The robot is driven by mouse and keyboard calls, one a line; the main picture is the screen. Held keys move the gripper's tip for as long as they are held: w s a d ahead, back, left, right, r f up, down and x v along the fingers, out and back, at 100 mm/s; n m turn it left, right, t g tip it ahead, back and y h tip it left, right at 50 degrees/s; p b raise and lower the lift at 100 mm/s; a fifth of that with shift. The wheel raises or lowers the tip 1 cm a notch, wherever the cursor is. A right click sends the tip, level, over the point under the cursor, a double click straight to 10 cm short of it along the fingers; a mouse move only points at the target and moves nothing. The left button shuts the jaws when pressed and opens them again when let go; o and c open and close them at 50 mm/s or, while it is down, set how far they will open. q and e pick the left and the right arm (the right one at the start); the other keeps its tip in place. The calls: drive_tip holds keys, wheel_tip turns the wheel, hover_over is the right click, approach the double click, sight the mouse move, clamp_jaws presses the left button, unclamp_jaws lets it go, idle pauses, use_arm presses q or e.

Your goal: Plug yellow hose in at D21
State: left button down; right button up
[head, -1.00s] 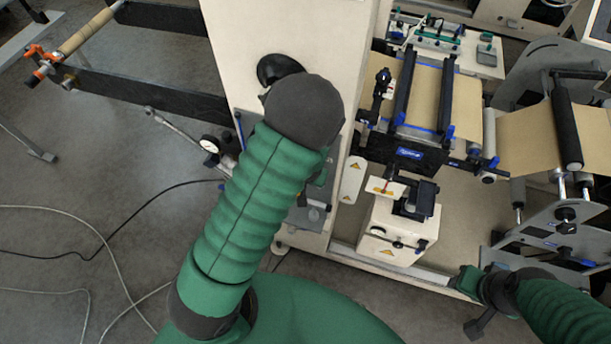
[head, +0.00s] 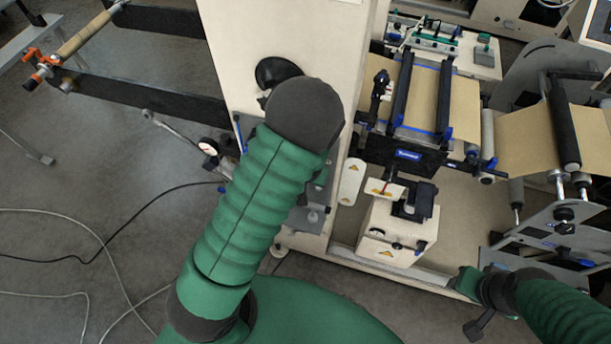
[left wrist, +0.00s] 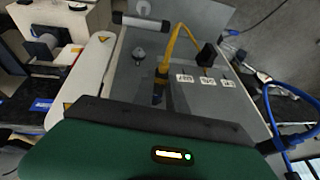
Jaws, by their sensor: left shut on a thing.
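The yellow hose (left wrist: 179,37) shows in the left wrist view, arching above a grey panel (left wrist: 190,110). One end reaches a black fitting (left wrist: 207,55) on the right; the other comes down towards my left gripper (left wrist: 159,100). My left gripper is shut on the hose near this lower end; its fingertips are mostly hidden behind its green housing. Several small white labels (left wrist: 207,80) sit on the panel, too small to read surely, so I cannot tell which is D21. In the head view my left arm hides its gripper. My right gripper (head: 468,282) is at lower right, its jaws unclear.
The white machine cabinet (head: 245,25) stands beside my left arm. A pressure gauge (head: 208,146) is left of it. A blue hose (left wrist: 270,105) curves right of the panel. Black and pale cables (head: 90,255) lie on the floor.

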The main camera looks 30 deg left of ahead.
use_arm(q)
drive_tip(key=c, duration=1.3)
unclamp_jaws()
drive_tip(key=shift+o, duration=0.2)
drive_tip(key=p+v, duration=0.3)
drive_tip(key=v, duration=1.4)
drive_tip(key=s+d+f+h+b, duration=0.1)
drive_tip(key=s+f+b, duration=0.1)
drive_tip(key=f+b, duration=0.4)
drive_tip(key=s+d+f+m+g+b, duration=0.1)
drive_tip(key=s+f+b, duration=0.2)
drive_tip(key=f+b, duration=0.3)
drive_tip(key=s+d+f+m+h+b, duration=0.1)
drive_tip(key=s+d+f+b, duration=0.1)
drive_tip(key=f+b, duration=0.5)
drive_tip(key=shift+s+h+b, duration=0.3)
drive_tip(key=shift+b, duration=0.5)
